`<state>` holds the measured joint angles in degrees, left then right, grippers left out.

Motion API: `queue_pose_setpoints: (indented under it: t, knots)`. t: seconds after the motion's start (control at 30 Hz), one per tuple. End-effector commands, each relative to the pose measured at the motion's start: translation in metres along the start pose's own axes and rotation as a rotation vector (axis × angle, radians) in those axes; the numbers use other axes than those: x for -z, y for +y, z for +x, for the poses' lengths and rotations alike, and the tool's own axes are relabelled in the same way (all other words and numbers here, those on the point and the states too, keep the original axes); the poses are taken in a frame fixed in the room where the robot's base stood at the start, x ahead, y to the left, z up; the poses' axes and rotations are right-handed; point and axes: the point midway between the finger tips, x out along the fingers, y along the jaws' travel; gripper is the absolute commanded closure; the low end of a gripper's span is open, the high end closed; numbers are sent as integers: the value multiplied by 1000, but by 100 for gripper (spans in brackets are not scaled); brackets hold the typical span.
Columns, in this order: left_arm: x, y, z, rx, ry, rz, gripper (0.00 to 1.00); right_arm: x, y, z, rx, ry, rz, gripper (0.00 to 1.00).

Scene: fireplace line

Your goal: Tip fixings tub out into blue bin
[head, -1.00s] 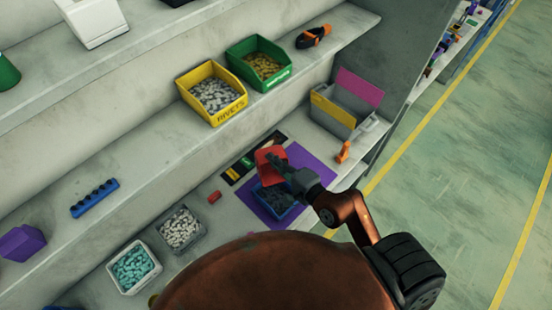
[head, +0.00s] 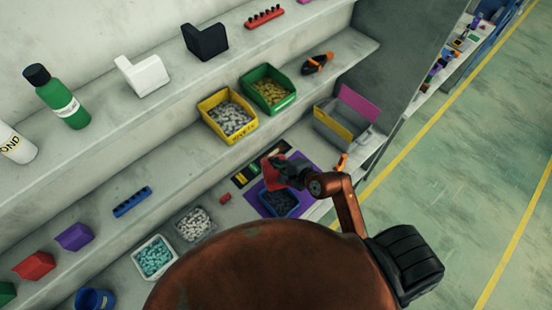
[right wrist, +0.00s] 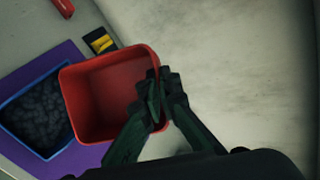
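A red tub (head: 272,176) is held up over the lower shelf, beside the blue bin. In the right wrist view the red tub (right wrist: 95,88) shows its open inside, which looks empty. My right gripper (head: 285,170) is shut on the tub's wall; in the wrist view its fingers (right wrist: 157,92) pinch the wall at the rim. The blue bin (head: 296,208) stands on a purple mat and holds many small dark fixings; in the wrist view the bin (right wrist: 30,82) lies left of the tub, partly covered by it. My left gripper is not in view.
The purple mat (head: 318,178) lies under the bin. Grey (head: 193,224) and white (head: 155,258) bins of parts stand to the left. Yellow (head: 230,117) and green (head: 268,90) bins stand on the shelf above. A grey box with a pink panel (head: 345,120) stands to the right.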

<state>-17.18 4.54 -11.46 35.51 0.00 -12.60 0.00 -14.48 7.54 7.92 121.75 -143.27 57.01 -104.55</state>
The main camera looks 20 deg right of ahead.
Motion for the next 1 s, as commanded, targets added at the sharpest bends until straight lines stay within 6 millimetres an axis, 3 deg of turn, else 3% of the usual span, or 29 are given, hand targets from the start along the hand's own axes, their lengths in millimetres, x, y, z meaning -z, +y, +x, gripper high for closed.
queue_pose_setpoints:
  t: [0.03, 0.63, 1.0]
  knots:
    - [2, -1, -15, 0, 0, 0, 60, -1, -8, -2, -19, -1, 10, 100]
    - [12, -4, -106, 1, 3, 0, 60, 12, -15, 25, -413, 5, 163, 100]
    - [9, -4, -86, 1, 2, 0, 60, 23, 14, 53, -763, 6, 315, 100]
